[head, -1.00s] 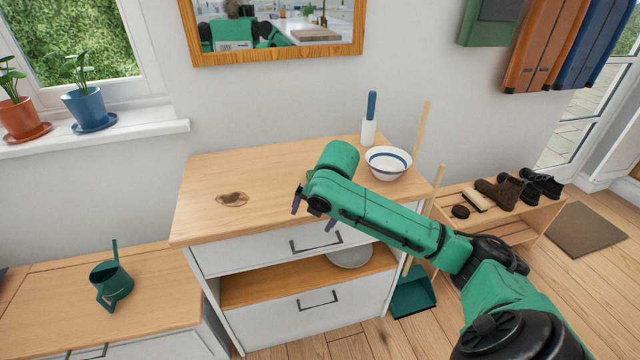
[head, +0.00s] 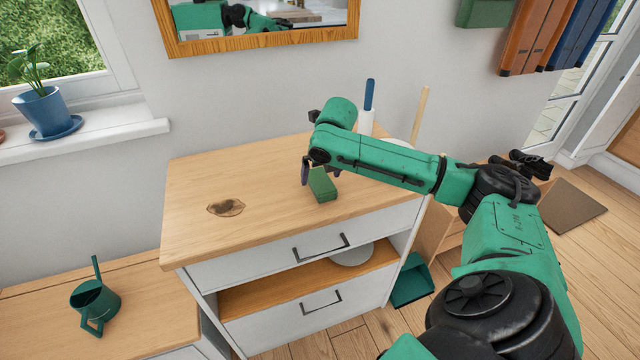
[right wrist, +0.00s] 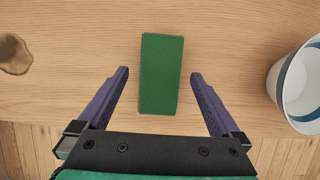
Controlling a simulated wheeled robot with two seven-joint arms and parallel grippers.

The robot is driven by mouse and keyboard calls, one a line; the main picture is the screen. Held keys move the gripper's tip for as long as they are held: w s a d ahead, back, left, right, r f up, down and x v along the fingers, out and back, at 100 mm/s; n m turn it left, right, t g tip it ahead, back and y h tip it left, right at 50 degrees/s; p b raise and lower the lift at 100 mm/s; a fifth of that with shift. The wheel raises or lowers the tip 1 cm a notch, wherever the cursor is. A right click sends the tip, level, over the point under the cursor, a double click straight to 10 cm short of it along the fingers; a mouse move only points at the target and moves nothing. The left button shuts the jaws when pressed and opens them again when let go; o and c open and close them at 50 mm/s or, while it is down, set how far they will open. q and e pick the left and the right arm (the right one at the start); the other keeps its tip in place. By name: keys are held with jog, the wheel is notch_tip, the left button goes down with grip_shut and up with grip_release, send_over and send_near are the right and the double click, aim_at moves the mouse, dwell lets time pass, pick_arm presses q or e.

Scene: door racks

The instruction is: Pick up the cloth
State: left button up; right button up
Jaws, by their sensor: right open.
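The cloth is a green folded rectangle (head: 322,185) lying on the wooden top of the cabinet, near its front edge. In the right wrist view the cloth (right wrist: 161,74) lies flat between and just beyond my fingertips. My right gripper (head: 318,173) is above the cabinet top at the cloth. In the right wrist view the right gripper (right wrist: 160,73) is open, with one purple finger on each side of the cloth and a gap on both sides. It holds nothing. My left gripper is not in view.
A white bowl with a blue band (right wrist: 303,88) stands right of the cloth. A brown stain (head: 226,207) marks the cabinet top (head: 260,170) at left. A blue-handled brush in a white holder (head: 368,105) stands behind my arm. A green watering can (head: 95,298) stands lower left.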

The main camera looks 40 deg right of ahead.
jog(key=shift+x, duration=1.25)
jog(key=shift+s+f+p, duration=0.1)
jog(key=shift+f+p, duration=0.15)
jog(key=shift+p, duration=0.25)
jog(key=c, duration=1.4)
